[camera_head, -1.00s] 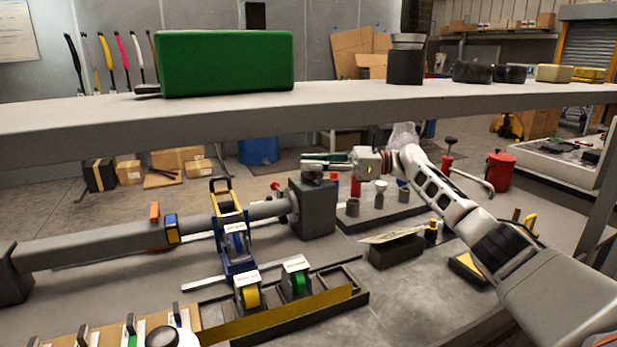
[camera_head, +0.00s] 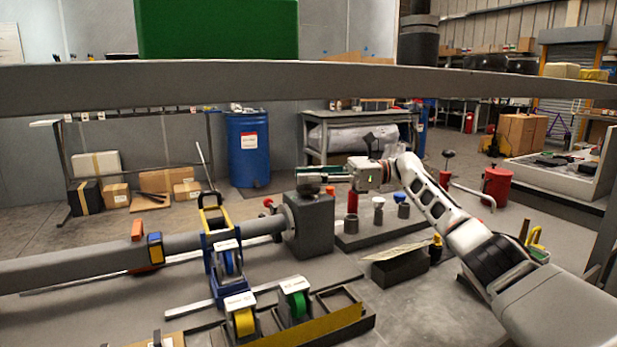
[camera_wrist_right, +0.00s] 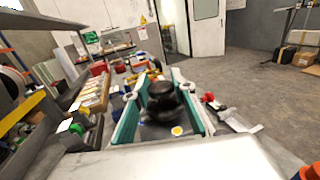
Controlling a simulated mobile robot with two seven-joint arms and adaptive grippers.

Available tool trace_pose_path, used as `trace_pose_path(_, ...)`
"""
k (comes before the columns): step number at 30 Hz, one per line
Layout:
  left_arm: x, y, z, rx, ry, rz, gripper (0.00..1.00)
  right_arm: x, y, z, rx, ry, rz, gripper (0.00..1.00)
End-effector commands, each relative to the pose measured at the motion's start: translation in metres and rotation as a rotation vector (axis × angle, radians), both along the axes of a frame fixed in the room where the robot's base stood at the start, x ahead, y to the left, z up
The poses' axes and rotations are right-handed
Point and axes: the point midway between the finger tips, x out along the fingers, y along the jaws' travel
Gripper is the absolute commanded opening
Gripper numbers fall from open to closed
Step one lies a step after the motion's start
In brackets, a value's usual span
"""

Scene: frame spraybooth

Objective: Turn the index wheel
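The index wheel looks to be the dark round knob (camera_head: 309,181) on top of the grey block at the end of the long grey beam. My right gripper (camera_head: 324,178) is level with it, reaching in from the right. In the right wrist view the dark wheel (camera_wrist_right: 162,100) stands between the two teal fingers of my right gripper (camera_wrist_right: 160,105). The fingers look apart, one on each side, with narrow gaps; contact is not clear. A yellow dot (camera_wrist_right: 177,131) shows beside the wheel. My left gripper is not in view.
The grey block (camera_head: 313,225) stands beside a rack of small cups (camera_head: 378,210). A blue-framed clamp (camera_head: 222,262) and a dark tray (camera_head: 349,308) lie at front.

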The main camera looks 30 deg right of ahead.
Motion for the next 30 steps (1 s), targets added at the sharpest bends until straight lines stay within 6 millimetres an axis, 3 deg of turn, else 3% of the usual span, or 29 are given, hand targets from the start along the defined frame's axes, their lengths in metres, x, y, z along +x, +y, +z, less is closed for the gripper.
trace_pose_path(14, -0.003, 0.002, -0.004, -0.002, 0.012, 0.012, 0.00, -0.001, -0.004, 0.001, 0.001, -0.003, -0.001, 0.40)
trace_pose_path(17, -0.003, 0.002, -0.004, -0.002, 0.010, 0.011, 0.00, -0.005, -0.014, 0.002, 0.002, -0.003, -0.002, 0.40)
trace_pose_path(30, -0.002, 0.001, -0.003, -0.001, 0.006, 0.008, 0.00, -0.035, -0.092, 0.004, 0.004, -0.005, -0.003, 0.40)
